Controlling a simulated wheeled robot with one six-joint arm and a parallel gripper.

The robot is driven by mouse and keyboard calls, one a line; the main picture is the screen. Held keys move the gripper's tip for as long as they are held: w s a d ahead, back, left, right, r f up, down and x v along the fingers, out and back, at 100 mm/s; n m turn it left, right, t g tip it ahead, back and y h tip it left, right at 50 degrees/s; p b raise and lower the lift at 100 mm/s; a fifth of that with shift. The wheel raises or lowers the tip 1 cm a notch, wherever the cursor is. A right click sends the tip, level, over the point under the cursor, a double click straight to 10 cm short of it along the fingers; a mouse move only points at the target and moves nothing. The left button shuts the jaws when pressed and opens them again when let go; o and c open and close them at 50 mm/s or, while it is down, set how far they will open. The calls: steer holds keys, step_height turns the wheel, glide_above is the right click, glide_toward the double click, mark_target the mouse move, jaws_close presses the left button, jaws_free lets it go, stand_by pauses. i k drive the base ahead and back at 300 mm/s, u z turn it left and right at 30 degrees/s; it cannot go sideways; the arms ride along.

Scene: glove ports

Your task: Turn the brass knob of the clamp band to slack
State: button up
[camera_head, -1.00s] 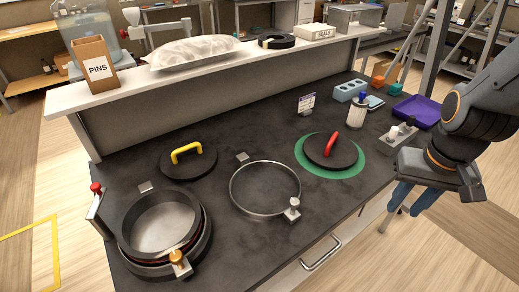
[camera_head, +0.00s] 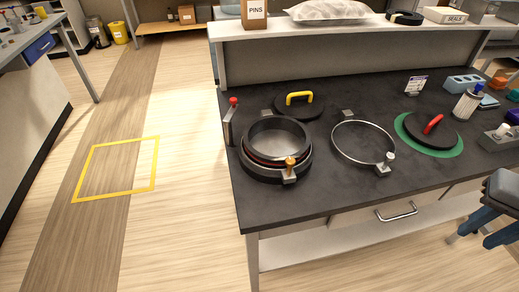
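The brass knob (camera_head: 290,162) sits on a block at the front of the clamp band (camera_head: 262,168), which goes around the base of the dark round port (camera_head: 280,139) at the counter's left. Whether the band is tight or slack cannot be told. A loose metal ring (camera_head: 337,148) with a silver knob (camera_head: 389,158) lies to its right. My gripper (camera_head: 490,231), with blue fingers, is at the right edge, low in front of the counter. Its fingers are apart and empty, far from the brass knob.
A red-knobbed lever (camera_head: 231,114) stands left of the port. A yellow-handled lid (camera_head: 298,105) lies behind it, and a red-handled lid (camera_head: 431,132) rests on a green ring. A drawer handle (camera_head: 396,211) juts from the front. Floor left of the counter is clear, with a yellow-taped square (camera_head: 117,168).

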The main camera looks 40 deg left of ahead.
mark_target(290, 161)
steer(key=u, duration=3.15)
steer(key=k, duration=0.95)
steer(key=z, duration=1)
steer(key=i, duration=1)
steer(key=z, duration=0.4)
steer(key=k, duration=0.75)
steer(key=u, duration=0.35)
steer(key=i, duration=0.5)
